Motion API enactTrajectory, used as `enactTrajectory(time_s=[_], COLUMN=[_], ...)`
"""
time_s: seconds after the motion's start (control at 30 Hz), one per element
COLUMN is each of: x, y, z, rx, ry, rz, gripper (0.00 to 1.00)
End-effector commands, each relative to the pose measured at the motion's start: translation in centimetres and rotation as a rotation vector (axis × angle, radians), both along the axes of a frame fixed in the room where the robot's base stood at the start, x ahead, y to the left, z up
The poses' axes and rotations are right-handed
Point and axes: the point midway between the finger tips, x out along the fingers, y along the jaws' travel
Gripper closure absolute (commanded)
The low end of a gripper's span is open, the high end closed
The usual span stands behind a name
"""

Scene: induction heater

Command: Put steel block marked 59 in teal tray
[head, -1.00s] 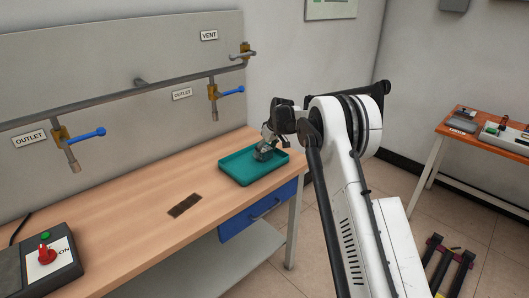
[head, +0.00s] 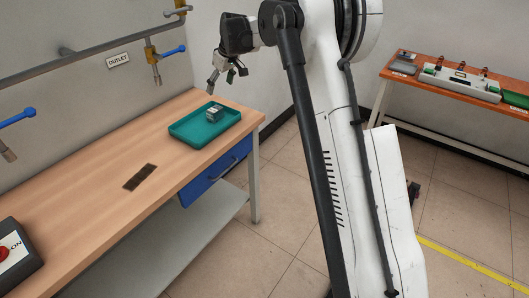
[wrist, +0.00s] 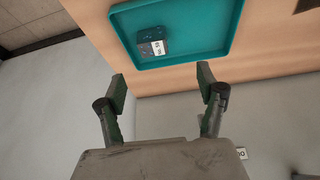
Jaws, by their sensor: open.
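The steel block (head: 214,112) rests inside the teal tray (head: 183,132), toward its back right part, on the wooden bench. In the wrist view the block (wrist: 151,41) shows a white label with small marks that I cannot read surely; the teal tray (wrist: 200,57) lies around it. My gripper (head: 228,80) is above the far end of the bench, apart from the block and higher than it. In the wrist view the fingers of my gripper (wrist: 161,80) are spread wide with nothing between them.
The wooden bench (head: 95,195) has a dark plate (head: 139,177) on it and a control box with a red button (head: 15,255) at the near left. Pipes with blue-handled valves (head: 172,51) run along the wall behind. An orange table (head: 455,80) with equipment stands at the right.

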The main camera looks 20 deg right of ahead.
Motion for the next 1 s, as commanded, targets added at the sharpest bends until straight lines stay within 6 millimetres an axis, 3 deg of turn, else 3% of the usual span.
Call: enactTrajectory(time_s=[0.03, 0.2, 0.5, 0.73, 1.0], x=[-1.5, -6.2, -15.6, -23.3, -32.5], y=[0.2, 0.7, 1.5, 2.0, 2.3], z=[1.5, 5.4, 10.4, 12.4, 12.6], rx=[-0.001, -0.003, -0.001, 0.003, 0.015], ry=[-0.005, -0.021, -0.053, -0.08, -0.116], rz=[-0.013, -0.068, -0.162, -0.229, -0.308], gripper=[0.3, 0.3, 0.3, 0.3, 0.3])
